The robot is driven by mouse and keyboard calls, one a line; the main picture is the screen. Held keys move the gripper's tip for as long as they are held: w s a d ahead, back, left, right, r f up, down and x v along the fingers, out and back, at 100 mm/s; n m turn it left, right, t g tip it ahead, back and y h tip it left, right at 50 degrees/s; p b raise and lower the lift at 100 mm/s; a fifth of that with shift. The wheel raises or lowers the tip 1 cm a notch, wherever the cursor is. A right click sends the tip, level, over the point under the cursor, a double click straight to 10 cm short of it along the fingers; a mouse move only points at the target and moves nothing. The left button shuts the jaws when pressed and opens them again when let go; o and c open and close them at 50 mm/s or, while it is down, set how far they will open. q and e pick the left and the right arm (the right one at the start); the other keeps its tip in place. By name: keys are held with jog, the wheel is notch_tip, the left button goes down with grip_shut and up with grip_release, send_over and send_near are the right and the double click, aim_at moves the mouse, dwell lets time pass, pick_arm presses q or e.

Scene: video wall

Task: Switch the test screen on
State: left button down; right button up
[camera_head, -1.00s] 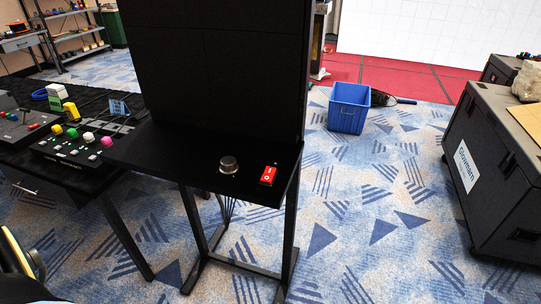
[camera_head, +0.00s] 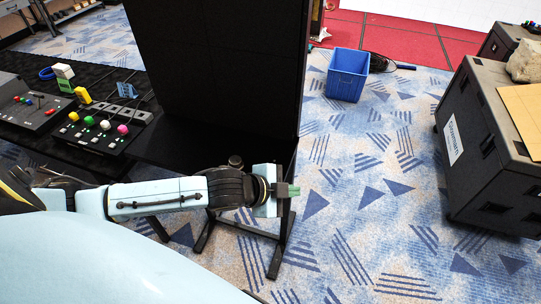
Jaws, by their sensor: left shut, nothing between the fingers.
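The test screen (camera_head: 220,70) is a tall black panel, dark all over, standing on a black shelf (camera_head: 180,150) with metal legs. A dark round knob (camera_head: 236,161) on the shelf shows just above my left wrist. The red switch seen on the shelf earlier is now hidden behind my left arm and gripper. My left gripper (camera_head: 291,190) is shut and empty, at the right front end of the shelf, pointing right. I cannot tell whether it touches anything. My right gripper is not in view.
A black table at left holds a control panel (camera_head: 100,130) with coloured knobs and a grey console (camera_head: 30,105). A blue bin (camera_head: 347,76) stands on the carpet behind. A large dark case (camera_head: 490,140) stands at right. The carpet between is clear.

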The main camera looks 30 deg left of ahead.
pick_arm(q)
jog(key=w+a+r+m, duration=0.2)
jog(key=a, duration=0.3)
jog(key=w+a+r+m, duration=0.1)
jog(key=w+a+m, duration=0.1)
jog(key=a, duration=0.4)
jog(key=shift+w+a+r+t+h, duration=0.3)
jog(key=shift+w+r+h, duration=0.05)
jog(key=shift+r+h, duration=0.05)
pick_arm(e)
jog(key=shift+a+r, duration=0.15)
